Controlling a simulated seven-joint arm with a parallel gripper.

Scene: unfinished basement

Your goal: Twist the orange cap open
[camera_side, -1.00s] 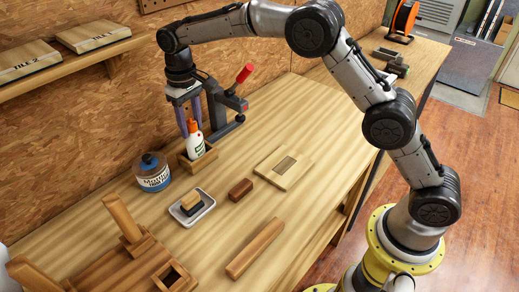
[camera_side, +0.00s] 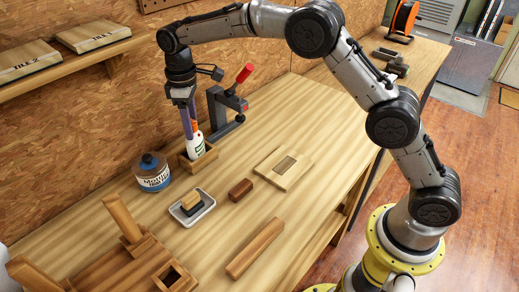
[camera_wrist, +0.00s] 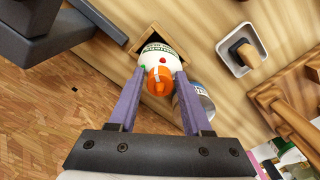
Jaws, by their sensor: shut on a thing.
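The orange cap (camera_wrist: 159,80) sits on top of a white bottle (camera_wrist: 155,58) with a green label. The bottle stands upright in a small wooden holder (camera_side: 206,161) and also shows in the side view (camera_side: 196,146). My gripper (camera_wrist: 159,76) points down from above, its two purple fingers on either side of the cap. It is shut on the orange cap. In the side view my gripper (camera_side: 190,132) hides most of the cap.
A dark clamp with a red handle (camera_side: 244,74) stands close behind the bottle. A metal tray (camera_side: 192,212) with a wood-handled brush, a brown block (camera_side: 241,189) and a wooden board (camera_side: 284,168) lie in front.

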